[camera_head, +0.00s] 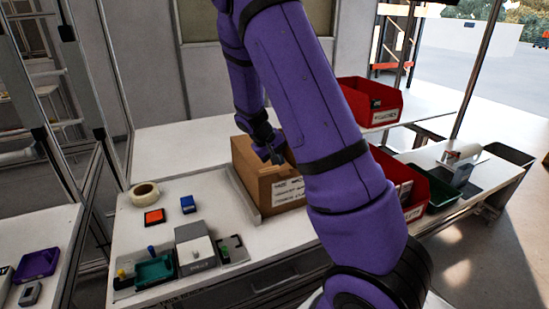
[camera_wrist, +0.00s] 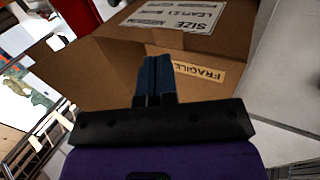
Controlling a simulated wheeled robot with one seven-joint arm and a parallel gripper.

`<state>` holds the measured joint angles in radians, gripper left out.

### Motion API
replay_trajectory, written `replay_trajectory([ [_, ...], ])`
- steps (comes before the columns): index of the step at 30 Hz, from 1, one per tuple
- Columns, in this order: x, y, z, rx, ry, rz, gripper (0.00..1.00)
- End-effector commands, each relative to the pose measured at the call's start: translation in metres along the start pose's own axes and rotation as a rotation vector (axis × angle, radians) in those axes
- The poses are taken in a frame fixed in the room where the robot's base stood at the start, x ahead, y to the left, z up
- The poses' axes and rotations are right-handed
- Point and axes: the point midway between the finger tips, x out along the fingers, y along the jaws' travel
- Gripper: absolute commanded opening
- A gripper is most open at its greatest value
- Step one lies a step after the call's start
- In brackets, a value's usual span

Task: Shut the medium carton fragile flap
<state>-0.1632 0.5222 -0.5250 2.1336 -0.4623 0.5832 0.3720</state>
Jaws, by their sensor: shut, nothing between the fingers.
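The medium carton (camera_head: 262,187) is a brown cardboard box on the white bench, with a white label on its near face. In the wrist view, the carton (camera_wrist: 110,48) shows an upside-down size label. The flap (camera_wrist: 205,90) with a cream FRAGILE label lies below that, behind my fingers. How far the flap stands open is unclear. My gripper (camera_head: 275,157) is at the carton's top, partly hidden by my purple arm. In the wrist view my gripper (camera_wrist: 157,62) has its dark blue fingers together and empty, over the flap; contact cannot be told.
Red bins (camera_head: 370,102) stand behind and right of the carton, partly behind my arm. A tape roll (camera_head: 145,193), an orange pad (camera_head: 154,217), a blue block (camera_head: 188,204) and a grey box (camera_head: 197,251) lie left. A low ledge (camera_head: 243,197) borders the carton.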

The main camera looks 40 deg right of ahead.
Motion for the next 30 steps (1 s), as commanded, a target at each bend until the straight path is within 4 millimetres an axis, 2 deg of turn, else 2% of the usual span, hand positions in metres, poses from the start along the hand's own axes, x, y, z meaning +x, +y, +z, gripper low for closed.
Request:
replay_trajectory([
  [18,0.032,0.006,0.001,0.006,-0.003,-0.335,0.0],
  [23,0.038,0.005,0.0,0.004,-0.002,-0.395,0.0],
  [30,0.044,0.003,0.0,0.0,-0.001,-0.393,0.0],
])
